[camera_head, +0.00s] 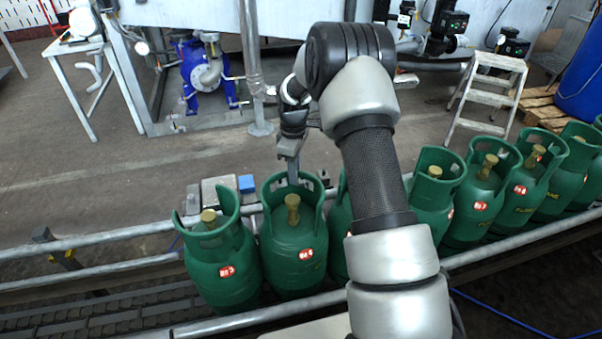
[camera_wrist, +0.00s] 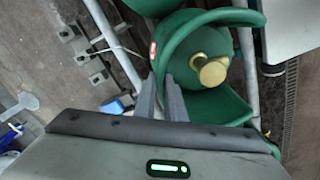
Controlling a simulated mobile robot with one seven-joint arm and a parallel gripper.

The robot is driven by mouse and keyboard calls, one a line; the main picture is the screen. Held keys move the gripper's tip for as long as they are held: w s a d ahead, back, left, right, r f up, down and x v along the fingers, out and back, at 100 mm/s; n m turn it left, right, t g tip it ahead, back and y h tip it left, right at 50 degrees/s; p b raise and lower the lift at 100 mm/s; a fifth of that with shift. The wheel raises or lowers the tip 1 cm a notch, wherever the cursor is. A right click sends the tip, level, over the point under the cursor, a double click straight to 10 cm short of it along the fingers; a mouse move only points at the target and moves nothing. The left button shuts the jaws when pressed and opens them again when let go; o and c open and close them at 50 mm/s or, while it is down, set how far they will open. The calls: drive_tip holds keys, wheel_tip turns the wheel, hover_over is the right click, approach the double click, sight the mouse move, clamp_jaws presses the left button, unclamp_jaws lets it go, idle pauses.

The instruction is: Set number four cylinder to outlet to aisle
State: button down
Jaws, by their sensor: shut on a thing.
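A row of green gas cylinders with red number labels stands on the conveyor. The labels are too small to read surely. My gripper (camera_head: 292,176) is at the rear of the collar on the second cylinder from the left (camera_head: 291,250). In the wrist view my gripper (camera_wrist: 162,84) has its two fingers closed on the rim of that green collar (camera_wrist: 248,17). A brass valve (camera_head: 292,207) stands upright inside the collar. In the wrist view the brass valve (camera_wrist: 212,71) lies right of the fingers; which way its outlet points is unclear. The cylinder looks upright.
A neighbouring cylinder (camera_head: 222,266) stands close on the left. Another, partly hidden by my arm, stands close on the right, with several more (camera_head: 482,200) beyond. Metal rails (camera_head: 150,229) run along the conveyor. The floor behind is largely clear.

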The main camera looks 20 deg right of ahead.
drive_tip(key=shift+w+a+r+n, duration=0.1)
drive_tip(key=shift+w+a+n, duration=0.15)
drive_tip(key=shift+a+n, duration=0.3)
drive_tip(key=shift+w+a+r+n, duration=0.1)
drive_tip(key=shift+w+a+n, duration=0.1)
drive_tip(key=shift+a+n, duration=0.35)
drive_tip(key=c, duration=1.8)
unclamp_jaws()
drive_tip(key=shift+c, duration=0.2)
drive_tip(key=shift+s+f, duration=0.1)
drive_tip(key=shift+d, duration=0.1)
drive_tip(key=shift+r, duration=0.2)
wheel_tip(320, 180, up, 17)
drive_tip(key=p, duration=0.2)
